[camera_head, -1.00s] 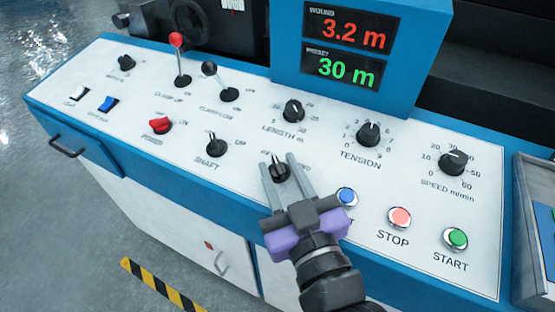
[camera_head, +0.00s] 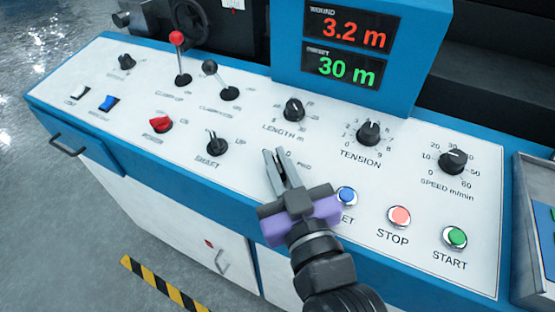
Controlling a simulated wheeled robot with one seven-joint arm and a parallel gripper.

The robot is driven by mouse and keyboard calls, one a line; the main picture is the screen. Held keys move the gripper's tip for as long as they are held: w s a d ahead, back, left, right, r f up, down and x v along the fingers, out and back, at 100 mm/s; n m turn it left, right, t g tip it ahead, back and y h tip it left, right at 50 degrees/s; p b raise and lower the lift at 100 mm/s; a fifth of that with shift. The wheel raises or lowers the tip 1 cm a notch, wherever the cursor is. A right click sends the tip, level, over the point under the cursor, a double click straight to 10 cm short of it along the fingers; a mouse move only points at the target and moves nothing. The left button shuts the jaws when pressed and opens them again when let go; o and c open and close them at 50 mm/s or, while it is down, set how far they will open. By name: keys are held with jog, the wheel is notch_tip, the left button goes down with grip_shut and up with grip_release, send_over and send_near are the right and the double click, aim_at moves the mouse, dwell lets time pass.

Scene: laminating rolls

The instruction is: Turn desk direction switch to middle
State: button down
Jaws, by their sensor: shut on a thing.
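The desk's direction switch (camera_head: 280,172) is a black knob on the white sloping panel, between the SHAFT switch and the blue button. My gripper (camera_head: 278,158) reaches it from the front, and its two grey fingers are shut on it. The fingers cover most of the knob, so its pointer's exact angle cannot be told. The FWD label shows to the right of the fingers; any label on the left is hidden.
The SHAFT switch (camera_head: 217,145) stands left of my fingers. The blue button (camera_head: 347,196), STOP button (camera_head: 399,217) and START button (camera_head: 456,237) lie to the right. The LENGTH knob (camera_head: 293,110) and TENSION knob (camera_head: 368,133) are behind. A display box (camera_head: 347,48) rises at the back.

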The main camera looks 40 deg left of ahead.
jog(key=shift+s+r+m+t+h+p, duration=0.15)
jog(key=shift+m+t+h+p, duration=0.45)
jog(key=shift+p, duration=1)
jog(key=shift+m+t+p, duration=0.3)
jog(key=shift+t+p, duration=0.1)
jog(key=shift+f+m+t+h+p, duration=0.2)
jog(key=shift+m+t+h+p, duration=0.3)
jog(key=shift+m+t+h, duration=0.4)
jog(key=shift+f+m+t+h+b, duration=0.2)
jog(key=shift+m+t+h+b, duration=0.65)
jog(key=shift+b, duration=0.35)
jog(key=m+t+h+b, duration=0.1)
jog(key=m+h+b, duration=0.1)
jog(key=b, duration=0.1)
jog(key=shift+t, duration=0.35)
jog(key=shift+r+m+t+h+b, duration=0.1)
jog(key=shift+m+t+h+b, duration=0.4)
jog(key=shift+m+h+b, duration=1)
jog(key=shift+h, duration=0.65)
